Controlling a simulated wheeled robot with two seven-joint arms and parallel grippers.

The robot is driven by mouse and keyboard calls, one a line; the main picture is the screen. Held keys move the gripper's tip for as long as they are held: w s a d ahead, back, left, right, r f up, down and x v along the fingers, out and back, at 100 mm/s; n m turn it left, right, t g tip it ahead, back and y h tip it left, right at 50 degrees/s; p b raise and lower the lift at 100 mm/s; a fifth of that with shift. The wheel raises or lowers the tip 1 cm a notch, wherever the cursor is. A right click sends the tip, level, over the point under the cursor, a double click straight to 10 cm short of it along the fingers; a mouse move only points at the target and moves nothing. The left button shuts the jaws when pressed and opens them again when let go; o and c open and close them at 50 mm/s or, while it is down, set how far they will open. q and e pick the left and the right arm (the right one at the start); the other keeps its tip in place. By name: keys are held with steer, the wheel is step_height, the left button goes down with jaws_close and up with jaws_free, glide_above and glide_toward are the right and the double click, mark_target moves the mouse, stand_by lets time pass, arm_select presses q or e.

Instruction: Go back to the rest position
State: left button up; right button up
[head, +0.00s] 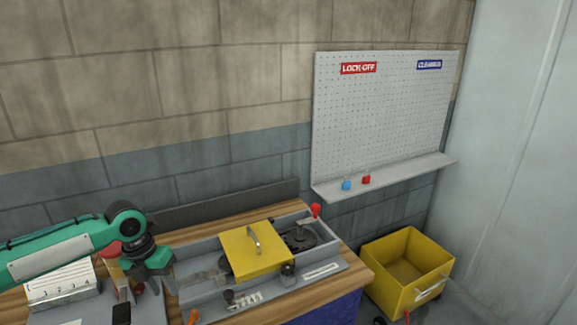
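My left arm comes in from the left, green with dark joints. Its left gripper (157,279) points down over the left part of the wooden table (355,276), beside the grey machine bed (190,268). Its fingertips are small and dark against the things behind them, so I cannot tell whether they are open or hold anything. My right gripper is not in view.
A yellow cover (255,262) with a handle sits on the machine bed, near a red knob (316,210). A numbered white block (62,284) stands at left. A yellow bin (387,290) stands right of the table. A pegboard (385,120) with a shelf holds blue and red padlocks (346,185).

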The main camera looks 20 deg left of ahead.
arm_select(q)
steer(key=s+d+f+n+t, duration=0.1)
steer(key=s+d+f+n, duration=0.4)
steer(key=d, duration=0.3)
steer(key=s+d+f+n+t, duration=0.1)
steer(key=s+d+f+n, duration=0.2)
steer(key=d+f+n, duration=0.35)
steer(key=s+d+f+n+t, duration=0.1)
steer(key=s+d+f+n, duration=0.3)
steer(key=d+n, duration=0.45)
steer(key=s+a+n+y, duration=0.2)
steer(key=s+n, duration=0.6)
steer(key=n, duration=0.3)
step_height(320, 180, down, 30)
steer(key=g, duration=0.1)
steer(key=s+a+f, duration=0.2)
steer(key=s+f, duration=0.8)
steer(key=s+a+f+g, duration=0.1)
steer(key=s+f, duration=0.8)
steer(key=f, duration=0.2)
steer(key=shift+s+a, duration=0.35)
steer(key=shift+a, duration=0.05)
